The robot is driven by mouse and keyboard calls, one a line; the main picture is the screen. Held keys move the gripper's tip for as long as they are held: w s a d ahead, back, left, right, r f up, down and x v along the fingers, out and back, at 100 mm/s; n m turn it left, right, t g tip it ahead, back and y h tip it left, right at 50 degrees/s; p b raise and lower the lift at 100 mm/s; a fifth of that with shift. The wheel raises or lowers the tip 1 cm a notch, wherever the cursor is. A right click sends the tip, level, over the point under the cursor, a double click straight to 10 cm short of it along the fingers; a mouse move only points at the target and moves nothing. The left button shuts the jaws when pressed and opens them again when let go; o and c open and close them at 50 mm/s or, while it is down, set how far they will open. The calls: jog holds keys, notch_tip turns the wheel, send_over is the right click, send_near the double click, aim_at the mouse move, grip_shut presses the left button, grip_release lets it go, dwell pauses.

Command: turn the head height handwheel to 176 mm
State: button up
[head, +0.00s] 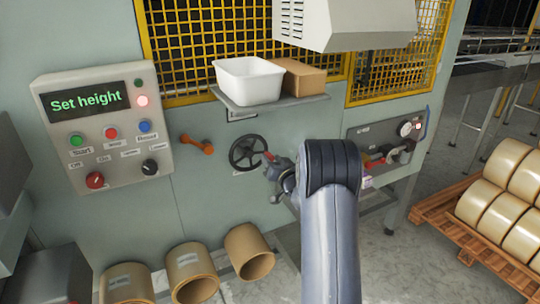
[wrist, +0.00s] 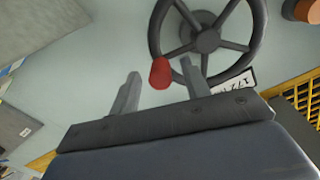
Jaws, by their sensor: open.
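The black handwheel (head: 247,153) is on the machine's grey-green front panel, left of my gripper in the head view. In the wrist view the handwheel (wrist: 206,38) fills the upper middle, with a red handle (wrist: 160,73) on its rim. My gripper (wrist: 158,85) is open; its two fingers stand apart on either side of the red handle, and I cannot tell whether either touches it. A white label (wrist: 232,82) beside the wheel reads something like 172, partly hidden by a finger. In the head view my arm partly covers my gripper (head: 275,168).
A control panel (head: 105,127) shows "Set height". An orange handle (head: 197,145) sticks out left of the wheel. Above, a shelf (head: 270,109) holds a white bin (head: 248,81) and a cardboard box (head: 303,78). A pallet of rolls (head: 470,230) is at right.

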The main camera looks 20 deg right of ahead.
jog(key=shift+w, duration=0.9)
jog(key=shift+c, duration=0.6)
grip_shut()
